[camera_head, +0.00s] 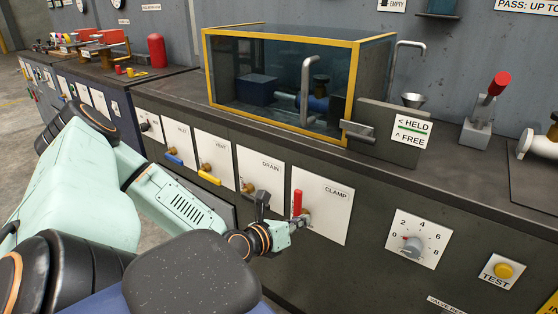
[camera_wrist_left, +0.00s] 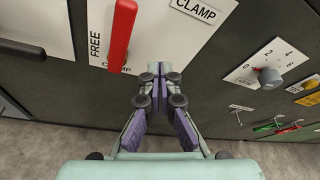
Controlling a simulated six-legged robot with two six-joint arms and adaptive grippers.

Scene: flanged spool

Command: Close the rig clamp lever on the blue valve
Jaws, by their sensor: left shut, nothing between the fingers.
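The clamp lever (camera_head: 298,203) has a red handle and stands upright on the white CLAMP plate (camera_head: 335,210) on the front panel. In the left wrist view the red lever (camera_wrist_left: 122,30) shows large at upper left, beside the word FREE. My left gripper (camera_head: 300,221) is at the foot of the lever in the head view. In the wrist view its fingertips (camera_wrist_left: 158,68) are together and empty, just right of and below the lever; contact cannot be told. Behind the yellow-framed glass, a blue part (camera_head: 318,103) is partly hidden. My right gripper is out of view.
Left of the clamp are the DRAIN, VENT (camera_head: 213,160) and INLET plates with small levers. Right are a dial (camera_head: 412,245) and the yellow TEST button (camera_head: 503,270). A HELD/FREE sign (camera_head: 409,132) stands on the bench above.

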